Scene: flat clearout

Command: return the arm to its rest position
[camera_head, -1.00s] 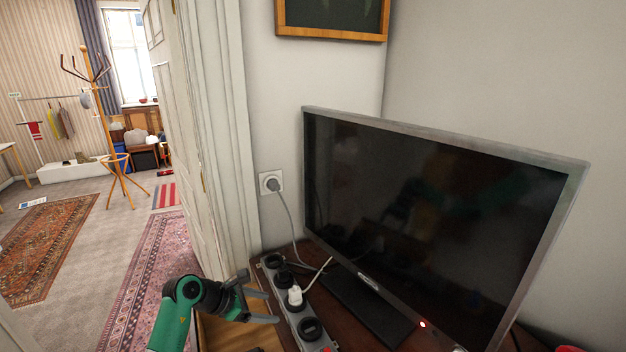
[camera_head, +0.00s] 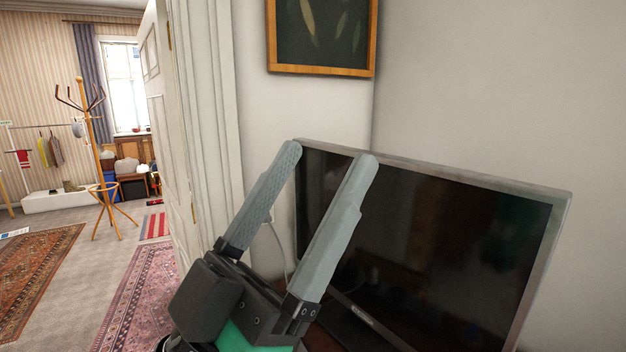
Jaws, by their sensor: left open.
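My left gripper (camera_head: 331,155) is raised in the lower middle of the head view, close to the camera. Its two long grey fingers point up and are spread apart, with nothing between them. Its dark body and a green arm part show below the fingers. The gripper stands in front of the left edge of the television (camera_head: 450,225) and hides part of it. I cannot tell whether it touches the television. The right gripper is not in view.
The television stands on a dark brown surface against the wall, and a cable (camera_head: 276,245) hangs behind the gripper. A framed picture (camera_head: 322,35) hangs above. At left are an open white door (camera_head: 170,130), rugs (camera_head: 135,300) and a wooden coat stand (camera_head: 88,150).

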